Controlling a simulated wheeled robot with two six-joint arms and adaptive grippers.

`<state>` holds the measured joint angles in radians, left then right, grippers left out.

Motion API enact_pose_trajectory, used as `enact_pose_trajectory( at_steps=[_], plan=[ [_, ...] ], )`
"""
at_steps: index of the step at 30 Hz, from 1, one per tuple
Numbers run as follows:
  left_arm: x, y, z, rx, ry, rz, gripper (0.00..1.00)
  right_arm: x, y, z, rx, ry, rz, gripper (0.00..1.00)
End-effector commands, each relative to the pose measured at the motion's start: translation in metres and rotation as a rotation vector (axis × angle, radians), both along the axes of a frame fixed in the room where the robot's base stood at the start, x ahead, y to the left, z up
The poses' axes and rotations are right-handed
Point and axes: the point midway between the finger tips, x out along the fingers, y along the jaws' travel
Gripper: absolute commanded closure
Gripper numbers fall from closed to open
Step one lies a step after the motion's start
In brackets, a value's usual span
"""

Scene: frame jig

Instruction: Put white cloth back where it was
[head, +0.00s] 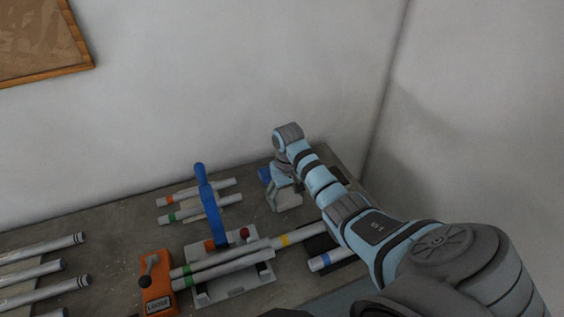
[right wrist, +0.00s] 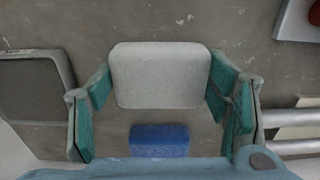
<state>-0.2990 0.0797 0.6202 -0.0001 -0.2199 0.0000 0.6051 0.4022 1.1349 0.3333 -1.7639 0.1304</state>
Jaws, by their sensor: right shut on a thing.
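The white cloth (right wrist: 160,76) shows as a pale, rounded pad between the teal fingers of my right gripper (right wrist: 160,88) in the right wrist view. The fingers are shut on its two sides. In the head view my right gripper (head: 284,190) points down at the back right of the bench, and the cloth (head: 288,203) is a small pale patch under it. I cannot tell whether the cloth touches the bench top. My left gripper is not in view.
A blue block (right wrist: 158,140) lies close beside the cloth. Left of the gripper stands a jig (head: 236,284) with a blue upright lever (head: 209,205) and tubes. An orange box (head: 157,284) marked LOOSE and more tubes (head: 50,288) lie farther left. The wall rises behind.

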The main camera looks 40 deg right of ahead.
Motion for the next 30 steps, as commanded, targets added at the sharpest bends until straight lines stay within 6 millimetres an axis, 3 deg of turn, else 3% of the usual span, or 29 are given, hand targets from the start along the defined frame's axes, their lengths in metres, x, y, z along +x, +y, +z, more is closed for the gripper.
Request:
enact_pose_trajectory(
  at_steps=[10, 11, 15, 25, 30],
  plan=[
    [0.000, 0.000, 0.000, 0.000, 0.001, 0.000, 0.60, -0.003, -0.003, -0.010, 0.000, -0.001, -0.007, 0.52],
    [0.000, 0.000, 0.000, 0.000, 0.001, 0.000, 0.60, -0.003, -0.003, -0.011, 0.000, -0.001, -0.007, 0.28],
    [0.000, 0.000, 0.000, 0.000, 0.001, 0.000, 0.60, -0.002, -0.003, -0.010, 0.000, -0.001, -0.007, 0.10],
    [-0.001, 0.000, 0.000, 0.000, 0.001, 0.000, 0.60, -0.002, -0.003, -0.009, -0.001, -0.002, -0.007, 0.10],
    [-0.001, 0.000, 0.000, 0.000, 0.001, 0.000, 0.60, 0.002, 0.002, 0.006, 0.000, -0.004, 0.004, 0.10]
  ],
)
